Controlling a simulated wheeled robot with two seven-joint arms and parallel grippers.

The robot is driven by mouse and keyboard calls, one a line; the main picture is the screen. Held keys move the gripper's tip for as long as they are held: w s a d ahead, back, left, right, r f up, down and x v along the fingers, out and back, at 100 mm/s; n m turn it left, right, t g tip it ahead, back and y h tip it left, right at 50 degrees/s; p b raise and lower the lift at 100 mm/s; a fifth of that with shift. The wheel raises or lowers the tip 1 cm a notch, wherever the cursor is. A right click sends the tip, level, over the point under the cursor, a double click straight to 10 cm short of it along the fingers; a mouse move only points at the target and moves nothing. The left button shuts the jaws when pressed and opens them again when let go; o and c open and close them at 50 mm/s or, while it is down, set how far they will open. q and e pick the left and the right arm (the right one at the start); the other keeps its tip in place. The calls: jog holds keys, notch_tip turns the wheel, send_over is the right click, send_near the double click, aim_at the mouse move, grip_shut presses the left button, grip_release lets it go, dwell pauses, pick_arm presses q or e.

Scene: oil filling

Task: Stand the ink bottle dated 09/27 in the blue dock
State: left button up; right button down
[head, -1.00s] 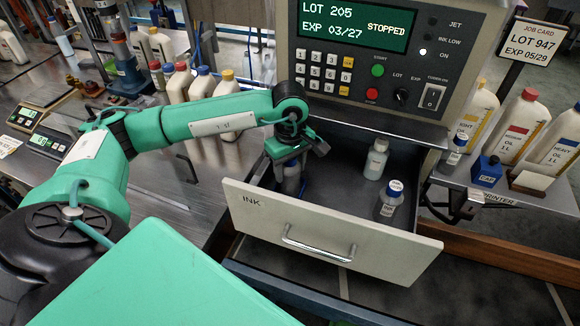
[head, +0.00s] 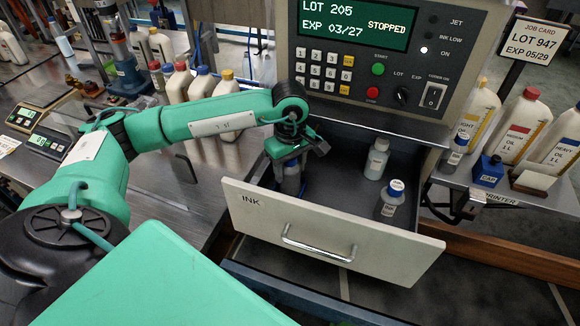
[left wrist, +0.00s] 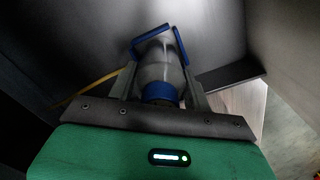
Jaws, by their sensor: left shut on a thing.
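My left gripper (head: 290,164) reaches down into the left part of the open INK drawer (head: 325,228). It is shut on a grey bottle (head: 291,182). In the left wrist view the bottle (left wrist: 162,70) sits between the blue-tipped fingers (left wrist: 158,45), its blue cap toward the palm. Its date is hidden. Two other bottles stand in the drawer: a white-capped one (head: 376,160) at the back and a blue-capped one (head: 391,202) nearer the front. Their dates are too small to read.
The printer (head: 385,60) overhangs the drawer's back; its screen reads EXP 03/27, STOPPED. A small bottle (head: 454,152) and large oil bottles (head: 516,128) stand on the right shelf. More oil bottles (head: 201,85) stand behind my left arm.

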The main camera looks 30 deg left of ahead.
pick_arm(q)
jog(key=o, duration=1.2)
pick_arm(e)
jog(key=shift+d, duration=0.15)
pick_arm(q)
jog(key=shift+r, duration=0.1)
jog(key=shift+r, duration=0.35)
notch_tip(320, 180, up, 5)
jog(key=shift+b, duration=0.7)
notch_tip(320, 180, up, 7)
jog(key=shift+r+b, duration=0.1)
jog(key=shift+b, duration=0.4)
jog(key=shift+r, duration=0.35)
pick_arm(e)
jog(key=shift+w+a+f, duration=0.1)
jog(key=shift+w+f, duration=0.25)
jog(key=shift+w, duration=0.3)
jog(key=shift+w+a+f, duration=0.1)
jog(key=shift+w+f, duration=0.25)
jog(key=shift+w, duration=0.25)
